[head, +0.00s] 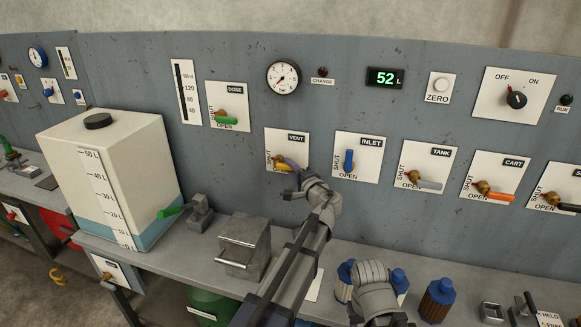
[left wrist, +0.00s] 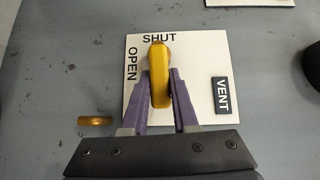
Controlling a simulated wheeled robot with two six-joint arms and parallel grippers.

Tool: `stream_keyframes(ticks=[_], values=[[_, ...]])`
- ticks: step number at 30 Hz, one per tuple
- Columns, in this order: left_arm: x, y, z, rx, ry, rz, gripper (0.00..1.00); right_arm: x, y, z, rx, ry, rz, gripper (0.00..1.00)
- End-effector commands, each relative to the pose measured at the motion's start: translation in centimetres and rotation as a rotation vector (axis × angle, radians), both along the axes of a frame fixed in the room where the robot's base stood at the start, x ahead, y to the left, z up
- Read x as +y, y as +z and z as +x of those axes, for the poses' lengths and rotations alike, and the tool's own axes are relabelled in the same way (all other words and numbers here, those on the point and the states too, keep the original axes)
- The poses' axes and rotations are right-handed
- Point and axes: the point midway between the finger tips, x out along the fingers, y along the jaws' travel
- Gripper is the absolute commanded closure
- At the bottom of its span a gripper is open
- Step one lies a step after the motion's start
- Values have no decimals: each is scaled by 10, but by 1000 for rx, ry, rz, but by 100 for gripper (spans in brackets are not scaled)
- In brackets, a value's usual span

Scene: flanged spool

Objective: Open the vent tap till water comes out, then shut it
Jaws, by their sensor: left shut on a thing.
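The vent tap (head: 281,166) has a yellow handle on a white plate marked VENT, SHUT and OPEN. My left gripper (head: 301,173) is at this plate, its arm reaching up from below. In the left wrist view the purple fingers of the left gripper (left wrist: 160,92) are shut on the yellow vent tap handle (left wrist: 160,72), one on each side. The handle lies parallel to the word OPEN, with one end near the word SHUT. A small brass piece (left wrist: 95,121) shows beside the plate. No water shows at it. My right gripper is not seen.
The inlet tap (head: 349,160) with a blue handle is close to the right. Tank (head: 427,184) and cart (head: 494,195) taps follow. A tank with blue liquid (head: 110,180) and a metal block (head: 245,245) stand on the bench. The display (head: 385,78) reads 52 L.

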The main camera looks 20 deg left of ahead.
Motion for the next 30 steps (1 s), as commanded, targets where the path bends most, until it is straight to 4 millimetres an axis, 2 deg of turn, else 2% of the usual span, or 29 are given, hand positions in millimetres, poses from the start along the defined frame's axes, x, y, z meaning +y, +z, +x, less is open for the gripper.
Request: stream_keyframes(ticks=[1,6,18,30], values=[[0,7,-1,0,0,-30,100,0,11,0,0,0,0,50],[1,17,-1,4,0,-151,100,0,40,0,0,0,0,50],[9,35,-1,15,2,-526,100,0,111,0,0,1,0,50],[23,44,0,26,2,-889,100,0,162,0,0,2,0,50]])
